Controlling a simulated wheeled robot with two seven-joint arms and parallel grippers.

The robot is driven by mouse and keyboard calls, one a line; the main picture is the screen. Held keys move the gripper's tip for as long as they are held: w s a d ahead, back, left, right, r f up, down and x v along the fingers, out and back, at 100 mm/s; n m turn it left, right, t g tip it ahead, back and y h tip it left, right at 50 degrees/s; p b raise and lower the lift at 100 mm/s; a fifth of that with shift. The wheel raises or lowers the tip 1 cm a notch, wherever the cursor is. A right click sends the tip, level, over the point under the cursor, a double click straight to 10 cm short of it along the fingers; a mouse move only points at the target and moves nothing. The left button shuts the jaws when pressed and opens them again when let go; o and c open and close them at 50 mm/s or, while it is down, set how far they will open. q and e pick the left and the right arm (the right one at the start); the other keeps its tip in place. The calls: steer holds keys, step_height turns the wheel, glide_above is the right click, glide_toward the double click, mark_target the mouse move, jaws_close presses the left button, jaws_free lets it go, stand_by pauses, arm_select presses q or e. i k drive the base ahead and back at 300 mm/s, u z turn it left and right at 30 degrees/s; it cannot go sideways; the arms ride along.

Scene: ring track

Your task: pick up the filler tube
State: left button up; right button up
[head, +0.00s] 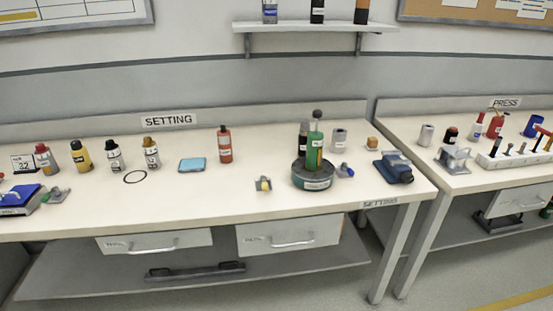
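I cannot tell for sure which object is the filler tube. A red tube-like container (225,147) with a dark top and pale label stands upright at the back middle of the SETTING table. A green cylinder (315,150) with a dark knob stands on a round dark-green base (312,180) to the right. A grey cylinder (339,141) stands behind it, and a dark bottle beside it is partly hidden. Neither of my grippers shows in the head view.
The SETTING table (215,195) has clear room at front middle. The PRESS table (455,183) stands right, across a gap.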

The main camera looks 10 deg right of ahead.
mark_target(315, 143)
steer(key=z, duration=1.25)
steer(key=k, duration=0.15)
steer(key=u, duration=2.05)
steer(key=i, duration=0.85)
steer(key=z, duration=0.7)
